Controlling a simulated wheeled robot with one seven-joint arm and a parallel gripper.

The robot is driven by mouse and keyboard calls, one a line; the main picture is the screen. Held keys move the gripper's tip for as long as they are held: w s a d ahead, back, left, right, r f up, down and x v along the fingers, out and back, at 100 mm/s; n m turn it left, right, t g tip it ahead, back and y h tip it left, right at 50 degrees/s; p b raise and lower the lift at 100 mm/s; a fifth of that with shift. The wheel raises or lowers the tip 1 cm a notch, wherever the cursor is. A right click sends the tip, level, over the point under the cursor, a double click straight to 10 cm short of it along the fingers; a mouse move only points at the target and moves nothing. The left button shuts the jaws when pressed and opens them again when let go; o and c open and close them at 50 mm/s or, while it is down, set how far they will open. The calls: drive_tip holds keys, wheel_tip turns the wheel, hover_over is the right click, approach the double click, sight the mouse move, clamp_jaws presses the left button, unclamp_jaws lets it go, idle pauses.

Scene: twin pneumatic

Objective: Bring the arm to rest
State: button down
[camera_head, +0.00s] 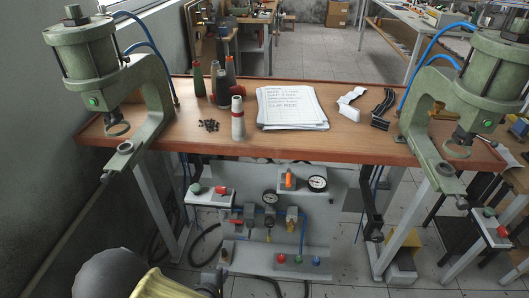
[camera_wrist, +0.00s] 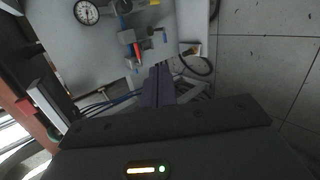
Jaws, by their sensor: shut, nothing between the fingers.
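In the wrist view my gripper (camera_wrist: 160,72) shows as two dark fingers pressed together, shut and empty. It points toward the grey pneumatic panel below the bench, with no contact visible. In the head view part of my arm (camera_head: 112,275) shows at the lower left, dark and rounded with a yellow section. It is in front of the wooden bench (camera_head: 290,146), low down and left of the panel (camera_head: 330,235). I cannot make out the fingertips there.
Two green presses stand at the bench's left (camera_head: 95,52) and right (camera_head: 485,65) ends. Bottles (camera_head: 222,88), a white-and-red cylinder (camera_head: 238,125) and papers (camera_head: 290,105) lie between them. A dark wall is close on the left. Floor (camera_head: 340,280) shows at the lower middle.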

drive_tip(key=w+d+r+m+g+y, duration=0.3)
drive_tip(key=w+d+r+m+g, duration=0.2)
drive_tip(key=d+r+m, duration=0.7)
drive_tip(key=s+d+r+m+g, duration=0.1)
drive_tip(key=s+d+r+m, duration=0.1)
drive_tip(key=s+d+r, duration=0.35)
drive_tip(key=s+d+r+m+g, duration=0.1)
drive_tip(key=s+d+r+m, duration=0.15)
drive_tip(key=d+r, duration=0.6)
wheel_tip(320, 180, up, 15)
drive_tip(key=d+p, duration=0.2)
drive_tip(key=p, duration=1.4)
drive_tip(key=shift+p, duration=0.4)
drive_tip(key=shift+a, duration=0.1)
drive_tip(key=shift+w, duration=0.1)
